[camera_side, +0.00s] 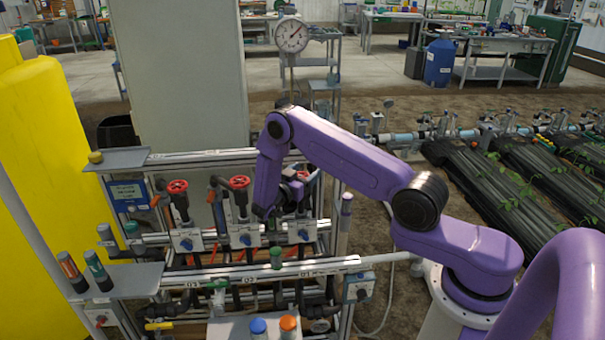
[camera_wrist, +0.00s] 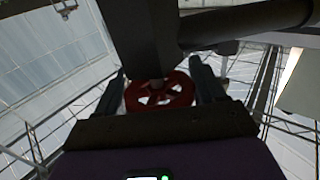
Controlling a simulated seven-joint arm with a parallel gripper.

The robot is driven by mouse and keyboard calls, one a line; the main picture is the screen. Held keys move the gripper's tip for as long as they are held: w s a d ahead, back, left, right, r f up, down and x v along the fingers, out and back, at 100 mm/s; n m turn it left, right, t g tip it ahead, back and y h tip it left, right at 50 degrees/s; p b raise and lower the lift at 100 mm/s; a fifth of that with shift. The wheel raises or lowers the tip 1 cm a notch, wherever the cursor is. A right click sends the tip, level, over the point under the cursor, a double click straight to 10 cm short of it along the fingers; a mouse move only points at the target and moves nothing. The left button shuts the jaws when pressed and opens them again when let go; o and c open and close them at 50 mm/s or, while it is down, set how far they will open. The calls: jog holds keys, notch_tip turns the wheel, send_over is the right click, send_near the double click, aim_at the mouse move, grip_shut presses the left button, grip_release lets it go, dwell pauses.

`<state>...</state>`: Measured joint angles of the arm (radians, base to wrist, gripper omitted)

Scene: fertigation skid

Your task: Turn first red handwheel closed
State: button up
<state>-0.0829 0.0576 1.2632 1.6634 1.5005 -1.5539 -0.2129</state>
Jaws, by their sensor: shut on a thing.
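Three red handwheels stand in a row on the skid in the side view: the left one (camera_side: 177,187), the middle one (camera_side: 239,182) and the right one (camera_side: 304,174), which my arm partly hides. My gripper (camera_side: 291,194) is at the right handwheel, above the rail end marked 01. In the wrist view, a red spoked handwheel (camera_wrist: 160,93) sits between the two dark fingers of my gripper (camera_wrist: 160,85), one on each side of its rim. The gripper is shut on this wheel. The exact finger contact is hard to see in the dark picture.
A silver front rail (camera_side: 240,275) marked 03, 02 and 01 runs before the valves. Dark and teal-capped bottles (camera_side: 97,270) stand on a shelf at left. A yellow tank (camera_side: 45,160) stands far left. A grey cabinet (camera_side: 185,70) is behind.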

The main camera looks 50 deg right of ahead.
jog(key=m+g, duration=0.1)
jog(key=g, duration=0.1)
jog(key=m+g, duration=0.2)
jog(key=g, duration=0.1)
jog(key=m+g+y, duration=0.1)
jog(key=m+g, duration=0.1)
jog(key=g, duration=0.1)
jog(key=shift+s+a, duration=0.1)
jog(key=shift+s, duration=0.25)
jog(key=shift+s+m+g, duration=0.1)
jog(key=shift+m+g, duration=0.2)
jog(key=o, duration=1)
jog(key=shift+c, duration=0.2)
jog(key=v, duration=0.4)
jog(key=shift+w+a, duration=0.2)
jog(key=shift+a, duration=0.15)
notch_tip(320, 180, up, 7)
